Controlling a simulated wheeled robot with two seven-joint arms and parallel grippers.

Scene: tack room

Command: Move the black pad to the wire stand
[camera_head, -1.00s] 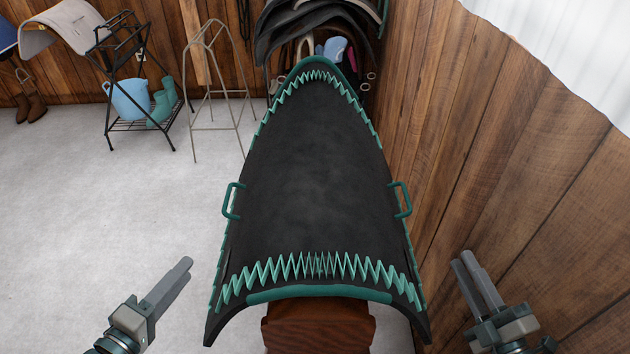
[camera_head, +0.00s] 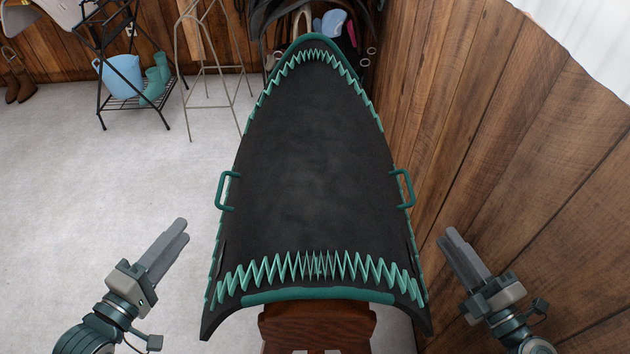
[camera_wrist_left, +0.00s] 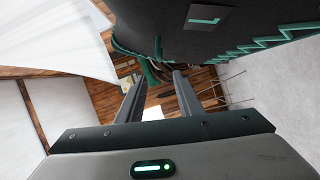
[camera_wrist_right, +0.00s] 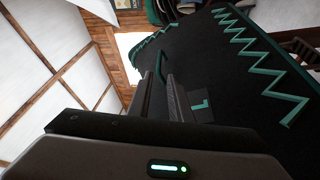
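The black pad (camera_head: 310,170) with teal zigzag stitching is draped over a brown wooden rack (camera_head: 318,325), with a teal handle on each side. A thin beige wire stand (camera_head: 181,82) stands on the floor at the back left, empty on top. My left gripper (camera_head: 183,228) is open and empty, left of and apart from the left handle (camera_head: 221,192). My right gripper (camera_head: 447,235) is open and empty, right of and below the right handle (camera_head: 408,188). The right wrist view shows the pad (camera_wrist_right: 215,75) and a teal handle (camera_wrist_right: 176,66) beyond the fingers.
A wooden wall (camera_head: 500,130) runs close along the right side. A black folding rack (camera_head: 133,70) with a blue bucket (camera_head: 118,77) and teal boots stands at the back left. Dark tack hangs behind the pad.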

